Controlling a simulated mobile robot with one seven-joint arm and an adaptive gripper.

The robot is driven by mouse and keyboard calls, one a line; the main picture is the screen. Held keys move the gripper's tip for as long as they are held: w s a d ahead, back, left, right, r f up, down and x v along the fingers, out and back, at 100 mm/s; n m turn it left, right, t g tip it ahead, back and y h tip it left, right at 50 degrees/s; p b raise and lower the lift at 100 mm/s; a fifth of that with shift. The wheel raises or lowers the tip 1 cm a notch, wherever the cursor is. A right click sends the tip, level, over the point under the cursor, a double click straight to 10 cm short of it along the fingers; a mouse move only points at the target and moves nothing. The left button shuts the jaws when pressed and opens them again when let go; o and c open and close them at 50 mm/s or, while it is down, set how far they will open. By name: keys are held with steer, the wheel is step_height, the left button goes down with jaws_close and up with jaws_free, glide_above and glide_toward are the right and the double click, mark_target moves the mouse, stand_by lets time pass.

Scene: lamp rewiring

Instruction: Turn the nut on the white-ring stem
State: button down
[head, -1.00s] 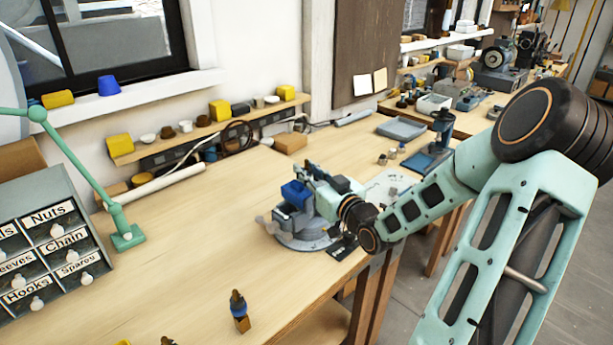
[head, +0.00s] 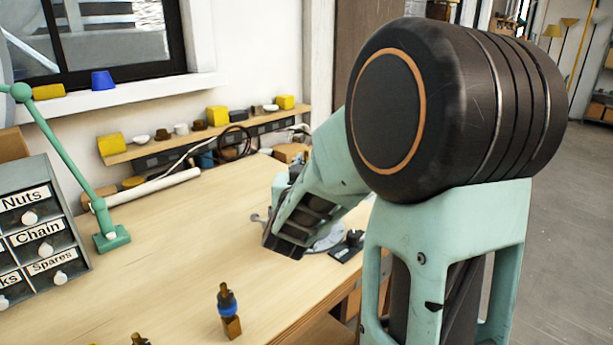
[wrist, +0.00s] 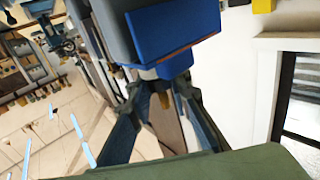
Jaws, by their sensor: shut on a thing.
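In the wrist view my gripper (wrist: 160,88) has its two fingers closed in on a small part just under the blue vise jaw (wrist: 175,30).
A stem with a blue ring (head: 228,310) stands upright near the front of the wooden bench (head: 170,270). A green lamp arm (head: 70,150) and a labelled drawer cabinet (head: 40,235) are at the left. A shelf (head: 190,140) with coloured pots runs along the wall.

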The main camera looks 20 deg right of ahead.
steer(key=m+g+h, duration=0.1)
steer(key=h, duration=0.1)
steer(key=m+g+h+b, duration=0.1)
steer(key=m+g+h, duration=0.1)
steer(key=shift+w+a+r, duration=0.1)
steer(key=shift+w+a, duration=0.05)
steer(key=shift+a, duration=0.05)
steer(key=m+g+h, duration=0.1)
steer(key=g, duration=0.1)
steer(key=m+g+h+p, duration=0.1)
steer(key=m+g+h, duration=0.1)
steer(key=shift+r+m+g, duration=0.15)
steer(key=shift+m+g, duration=0.15)
steer(key=shift+g, duration=0.1)
steer(key=m+g+h+p, duration=0.1)
steer(key=m+g+p, duration=0.1)
steer(key=g, duration=0.2)
steer(key=m+g+h+p, duration=0.1)
steer(key=m+g+p, duration=0.1)
steer(key=m+g, duration=0.1)
steer(key=shift+d+g+p, duration=0.15)
steer(key=shift+g+p, duration=0.2)
steer(key=shift+g, duration=0.05)
steer(key=m+g+y+p, duration=0.1)
steer(key=m+g+p, duration=0.3)
steer(key=g, duration=0.1)
steer(key=shift+g, duration=0.4)
steer(key=shift+d+m+g+p, duration=0.1)
steer(key=shift+m+g+p, duration=0.3)
steer(key=shift+g+p, duration=0.1)
